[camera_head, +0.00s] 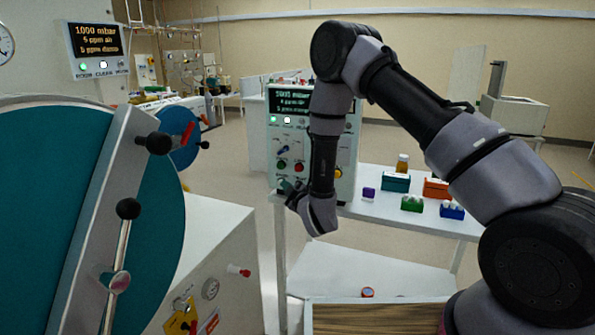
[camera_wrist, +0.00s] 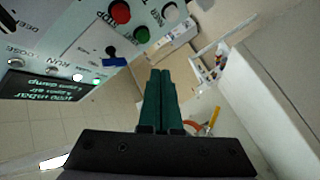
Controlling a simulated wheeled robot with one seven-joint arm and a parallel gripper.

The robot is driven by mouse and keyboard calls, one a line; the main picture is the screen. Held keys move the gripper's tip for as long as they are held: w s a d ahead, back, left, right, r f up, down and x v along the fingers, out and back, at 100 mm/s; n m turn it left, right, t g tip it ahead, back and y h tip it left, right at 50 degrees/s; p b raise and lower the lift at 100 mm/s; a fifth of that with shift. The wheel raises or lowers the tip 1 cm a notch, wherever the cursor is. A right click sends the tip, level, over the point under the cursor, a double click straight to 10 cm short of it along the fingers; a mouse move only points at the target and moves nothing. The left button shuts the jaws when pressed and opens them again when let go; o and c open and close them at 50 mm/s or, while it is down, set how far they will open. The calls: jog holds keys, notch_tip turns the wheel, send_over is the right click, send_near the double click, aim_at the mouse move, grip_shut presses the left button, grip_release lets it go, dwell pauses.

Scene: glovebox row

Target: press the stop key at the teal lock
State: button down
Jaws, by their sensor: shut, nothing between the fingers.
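A large teal round lock door (camera_head: 150,225) with a grey bar and black-knobbed handle fills the left of the head view. A pale control panel (camera_head: 345,150) with a dark display stands at the centre, partly behind my arm. In the wrist view a red key (camera_wrist: 121,12), a green key (camera_wrist: 118,38) and a pale key (camera_wrist: 170,11) sit at the top.
A white table (camera_head: 390,212) right of the panel holds small coloured boxes, including a teal box (camera_head: 396,182) and a green one (camera_head: 412,204). Another display panel (camera_head: 97,42) stands at upper left. A blue round door (camera_head: 178,140) is behind the large one. Floor shows behind.

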jog(key=shift+w, duration=0.1)
send_near(295, 169)
jog(key=shift+w+a+f, duration=0.2)
jog(key=shift+w+a, duration=0.75)
jog(key=shift+w, duration=0.05)
jog(key=shift+w+a+f, duration=0.15)
jog(key=shift+w+a, duration=0.75)
jog(key=shift+w, duration=0.1)
jog(key=shift+w, duration=0.1)
dwell(0.7)
jog(key=shift+w+d, duration=0.1)
jog(key=shift+w, duration=0.2)
jog(key=shift+w+d, duration=0.25)
jog(key=shift+w, duration=0.4)
dwell(0.8)
jog(key=shift+s, duration=0.15)
jog(key=shift+s+a, duration=0.35)
jog(key=shift+s, duration=0.55)
jog(key=shift+s+a, duration=0.3)
jog(key=shift+s, duration=0.5)
jog(key=shift+s+a, duration=0.25)
jog(key=shift+s, duration=0.5)
jog(key=shift+s+a, duration=0.3)
jog(key=shift+s, duration=0.5)
